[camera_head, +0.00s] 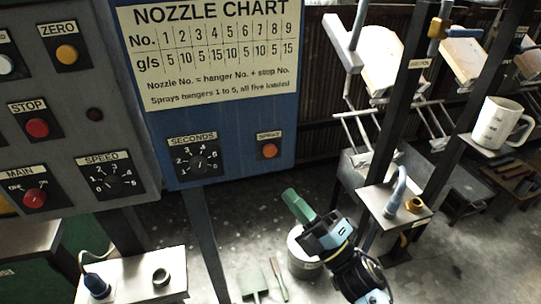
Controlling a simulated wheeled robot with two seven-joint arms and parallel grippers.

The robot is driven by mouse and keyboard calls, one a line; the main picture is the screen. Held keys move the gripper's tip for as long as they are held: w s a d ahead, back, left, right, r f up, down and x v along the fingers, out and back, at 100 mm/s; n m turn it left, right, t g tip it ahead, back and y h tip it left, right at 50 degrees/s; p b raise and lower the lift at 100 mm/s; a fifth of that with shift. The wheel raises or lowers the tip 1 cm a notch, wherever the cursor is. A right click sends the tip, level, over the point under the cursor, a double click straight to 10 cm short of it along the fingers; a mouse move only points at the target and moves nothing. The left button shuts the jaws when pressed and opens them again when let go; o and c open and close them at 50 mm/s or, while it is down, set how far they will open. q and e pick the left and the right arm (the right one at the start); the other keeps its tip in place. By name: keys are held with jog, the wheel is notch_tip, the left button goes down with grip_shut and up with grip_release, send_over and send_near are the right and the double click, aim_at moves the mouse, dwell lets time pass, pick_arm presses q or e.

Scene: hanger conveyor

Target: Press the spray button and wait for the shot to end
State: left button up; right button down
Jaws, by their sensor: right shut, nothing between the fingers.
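The orange spray button (269,151) sits under its SPRAY label at the lower right of the blue panel (229,140). My right gripper (291,196) is below and slightly right of the button in the picture. Its green-tipped fingers are shut and empty, point up and left, and look apart from the button. The SECONDS dial (203,159) is left of the button. My left gripper is not in view.
The grey panel (75,130) at left carries ZERO, STOP, MAIN and SPEED controls. The nozzle chart (212,50) is above the button. Hangers with pale plates (383,55) and a white mug (497,123) are at right. A bucket (303,262) stands behind my gripper.

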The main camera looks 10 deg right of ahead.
aim_at(270, 152)
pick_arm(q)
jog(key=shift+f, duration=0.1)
pick_arm(e)
jog(key=r+n, duration=0.1)
jog(key=r+y, duration=0.1)
jog(key=s+r+n, duration=0.1)
jog(key=shift+s+a+n+y, duration=0.1)
jog(key=shift+a+n+y, duration=0.2)
jog(key=shift+y, duration=0.1)
